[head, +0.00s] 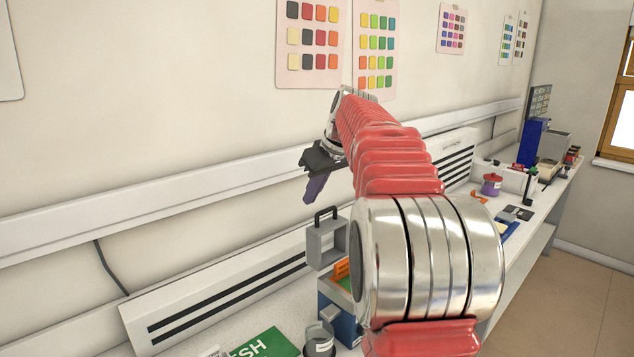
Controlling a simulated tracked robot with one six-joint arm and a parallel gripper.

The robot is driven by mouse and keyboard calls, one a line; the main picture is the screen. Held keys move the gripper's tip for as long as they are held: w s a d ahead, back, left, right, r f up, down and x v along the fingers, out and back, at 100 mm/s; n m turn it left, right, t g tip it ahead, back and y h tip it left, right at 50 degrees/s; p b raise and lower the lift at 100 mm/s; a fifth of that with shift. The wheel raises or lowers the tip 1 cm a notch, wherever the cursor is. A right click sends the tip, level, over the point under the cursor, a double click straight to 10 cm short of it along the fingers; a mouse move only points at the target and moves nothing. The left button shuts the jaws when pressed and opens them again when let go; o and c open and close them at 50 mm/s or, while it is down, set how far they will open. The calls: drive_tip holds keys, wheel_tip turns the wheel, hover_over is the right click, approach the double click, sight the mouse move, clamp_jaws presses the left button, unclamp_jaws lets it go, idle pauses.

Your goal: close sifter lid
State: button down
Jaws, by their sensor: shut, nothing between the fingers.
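A blue box (338,318), which seems to be the sifter, stands on the bench just left of my arm. Its grey lid (322,246) stands upright above the box's back, swung open, with a dark handle on its upper edge. Orange and green things show at the box's opening, and my arm hides its right side. My gripper (308,198) is shut and empty. In the picture it is above and slightly left of the lid, in front of the wall, and apart from the lid.
A grey cup (319,340) and a green packet (262,344) are on the bench left of the box. A slotted white panel (215,305) runs along the wall. Farther right, the bench holds a purple jar (491,185), a blue upright block (532,143) and small items.

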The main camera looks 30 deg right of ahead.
sight(322, 222)
drive_tip(key=shift+s+d+f, duration=0.1)
drive_tip(key=shift+s+d, duration=0.05)
drive_tip(key=shift+s, duration=0.85)
drive_tip(key=shift+s+d+f, duration=0.1)
drive_tip(key=shift+s, duration=0.85)
drive_tip(key=shift+s+d, duration=0.1)
drive_tip(key=shift+s, duration=0.05)
